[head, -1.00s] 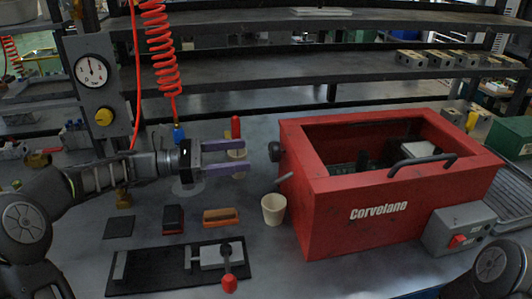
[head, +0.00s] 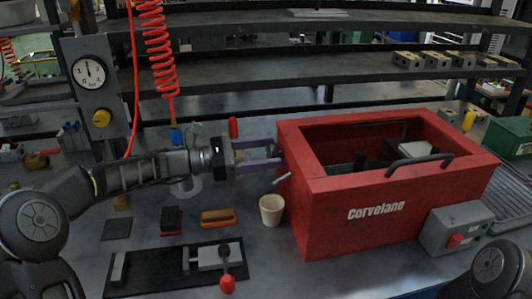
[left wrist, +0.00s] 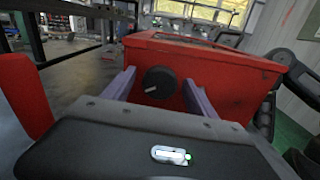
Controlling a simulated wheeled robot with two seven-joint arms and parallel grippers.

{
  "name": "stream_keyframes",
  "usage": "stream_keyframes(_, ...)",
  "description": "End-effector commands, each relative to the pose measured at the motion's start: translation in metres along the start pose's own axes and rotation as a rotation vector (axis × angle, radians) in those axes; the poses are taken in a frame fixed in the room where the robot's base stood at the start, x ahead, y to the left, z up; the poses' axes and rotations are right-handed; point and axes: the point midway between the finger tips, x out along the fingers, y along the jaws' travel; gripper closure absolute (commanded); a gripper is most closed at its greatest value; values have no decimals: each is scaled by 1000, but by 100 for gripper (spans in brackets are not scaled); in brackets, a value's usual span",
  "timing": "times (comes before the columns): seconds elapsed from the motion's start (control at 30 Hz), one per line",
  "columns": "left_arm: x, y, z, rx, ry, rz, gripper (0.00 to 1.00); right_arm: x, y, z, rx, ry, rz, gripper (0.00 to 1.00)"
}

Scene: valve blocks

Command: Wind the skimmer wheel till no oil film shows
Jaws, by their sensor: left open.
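The red tank (head: 375,208) marked Corvelane stands on the bench at the right, open at the top. Its wheel, a black knob (left wrist: 158,82) with a pale mark, is on the tank's left end; in the head view my gripper hides it. My left gripper (head: 279,152) is open, its two purple fingers pointing at that end. In the left wrist view the fingers (left wrist: 158,90) stand on either side of the knob, with gaps showing. Dark parts show inside the tank, but I cannot make out an oil film. My right gripper is out of view.
A grey spout (head: 283,180) sticks out over a cream cup (head: 271,211) close below my left gripper. A clamp board (head: 165,270), two small blocks and a dark pad lie in front. A red coiled hose (head: 158,55) hangs behind my left arm.

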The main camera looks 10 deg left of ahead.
Motion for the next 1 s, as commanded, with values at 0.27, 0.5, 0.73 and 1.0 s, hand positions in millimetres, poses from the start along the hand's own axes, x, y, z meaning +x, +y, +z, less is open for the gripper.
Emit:
stream_keyframes(0.27,1,0,0,0,0,0,34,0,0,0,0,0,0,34)
stream_keyframes(0.5,1,0,0,0,0,0,54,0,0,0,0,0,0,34)
stream_keyframes(0.73,1,0,0,0,0,0,73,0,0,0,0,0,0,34)
stream_keyframes(1.0,1,0,0,0,0,0,95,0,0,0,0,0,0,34)
